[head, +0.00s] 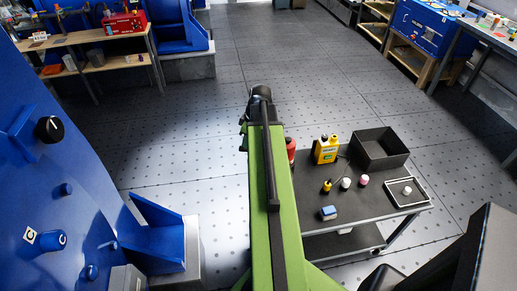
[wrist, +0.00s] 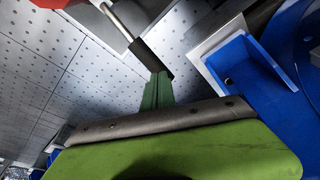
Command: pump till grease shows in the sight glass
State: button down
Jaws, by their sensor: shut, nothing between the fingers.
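In the wrist view my gripper (wrist: 158,80) shows as green fingers closed together with nothing between them. A silver lever with a black grip (wrist: 150,58) runs just beyond the fingertips. The grip's lower end overlaps the tips in the picture; I cannot tell whether they touch. A red body (wrist: 50,3) is cut off at the top left, near the lever's upper end. In the head view a red cylinder (head: 291,148) is partly hidden behind my green arm. The large blue motor housing (head: 90,170) stands at the left. I cannot make out a sight glass or grease.
A dark cart (head: 365,215) stands right of my arm, with a yellow container (head: 326,149), a black bin (head: 380,148), a white-edged tray (head: 424,200) and small bottles. A blue bracket (head: 155,235) juts from the housing. The floor ahead is clear between benches on both sides.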

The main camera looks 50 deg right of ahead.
jog(key=shift+s+b+x, duration=0.2)
jog(key=shift+b+x, duration=0.55)
jog(key=shift+x, duration=0.1)
jog(key=shift+s+b+x, duration=0.2)
jog(key=shift+b+x, duration=0.55)
jog(key=shift+x, duration=0.1)
jog(key=p+v, duration=0.3)
jog(key=w+p+v, duration=0.1)
jog(key=p+v, duration=0.2)
jog(key=w+p+v, duration=0.1)
jog(key=p+v, duration=0.2)
jog(key=p, duration=0.1)
jog(key=shift+a+r, duration=0.25)
jog(key=shift+r, duration=0.3)
jog(key=shift+f, duration=0.1)
jog(key=shift+w, duration=0.1)
